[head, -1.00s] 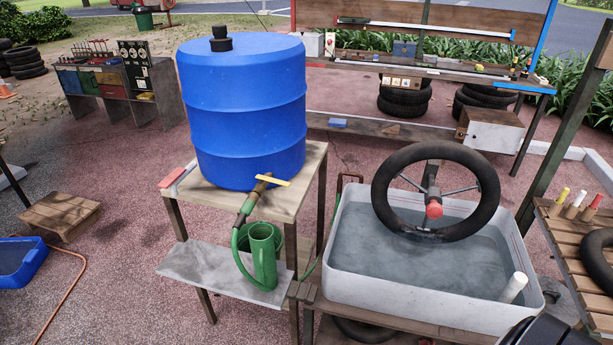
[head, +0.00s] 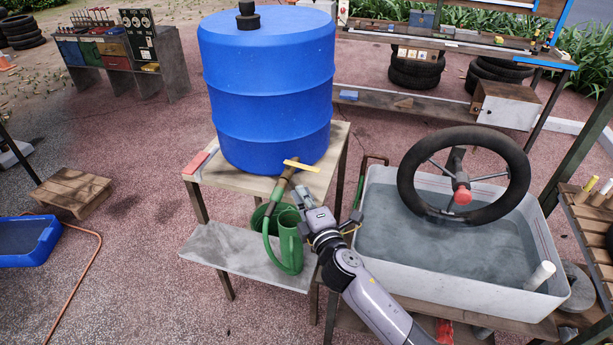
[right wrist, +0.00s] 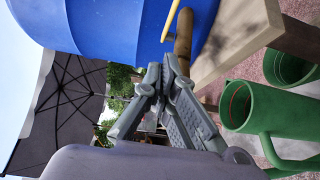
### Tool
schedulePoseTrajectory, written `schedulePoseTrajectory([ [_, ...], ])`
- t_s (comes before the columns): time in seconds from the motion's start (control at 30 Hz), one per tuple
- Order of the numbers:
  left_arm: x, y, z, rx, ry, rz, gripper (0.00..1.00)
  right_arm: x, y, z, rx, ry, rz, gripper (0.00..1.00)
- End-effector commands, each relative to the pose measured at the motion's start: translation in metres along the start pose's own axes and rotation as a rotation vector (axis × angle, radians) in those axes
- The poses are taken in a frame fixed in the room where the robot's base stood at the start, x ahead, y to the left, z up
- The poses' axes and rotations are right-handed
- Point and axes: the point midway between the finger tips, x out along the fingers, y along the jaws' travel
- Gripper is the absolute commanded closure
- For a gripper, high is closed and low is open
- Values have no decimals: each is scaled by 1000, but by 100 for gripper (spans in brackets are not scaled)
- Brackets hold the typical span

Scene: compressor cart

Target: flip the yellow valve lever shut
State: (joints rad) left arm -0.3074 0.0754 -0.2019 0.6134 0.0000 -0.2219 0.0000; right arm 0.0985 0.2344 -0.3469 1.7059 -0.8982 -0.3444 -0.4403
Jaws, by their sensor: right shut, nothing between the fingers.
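The yellow valve lever (head: 301,165) lies on top of the brass tap (head: 284,185) at the foot of the blue barrel (head: 265,95). In the head view it points out to the right, across the tap. My right gripper (head: 299,193) is shut and empty, just below and right of the lever, apart from it. In the right wrist view, the closed fingertips (right wrist: 160,66) are close to the brass tap (right wrist: 184,42), with the yellow lever (right wrist: 171,22) beyond them. My left gripper is not in view.
A green watering can (head: 290,243) stands under the tap on the grey shelf (head: 225,252). The wooden stand (head: 325,165) bears the barrel. A white water tub (head: 450,288) with a black tyre (head: 410,190) is to the right. The paved ground at left is mostly open.

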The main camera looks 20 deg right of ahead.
Motion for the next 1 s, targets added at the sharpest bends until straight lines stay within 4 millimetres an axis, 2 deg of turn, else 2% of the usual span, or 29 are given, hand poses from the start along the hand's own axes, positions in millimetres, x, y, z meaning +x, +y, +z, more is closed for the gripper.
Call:
schedulePoseTrajectory([
  [0.1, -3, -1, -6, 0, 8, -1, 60, 26, 2, 0, -1, 0, 1, 100],
  [0.3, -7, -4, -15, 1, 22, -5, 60, 46, 1, 20, -1, 0, 0, 100],
  [0.5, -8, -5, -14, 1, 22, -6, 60, 53, 0, 28, 1, 1, 0, 100],
  [0.83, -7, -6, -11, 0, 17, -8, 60, 54, -1, 29, 1, 1, 0, 100],
  [1.0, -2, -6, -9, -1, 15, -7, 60, 63, -1, 44, -2, -1, 1, 100],
])
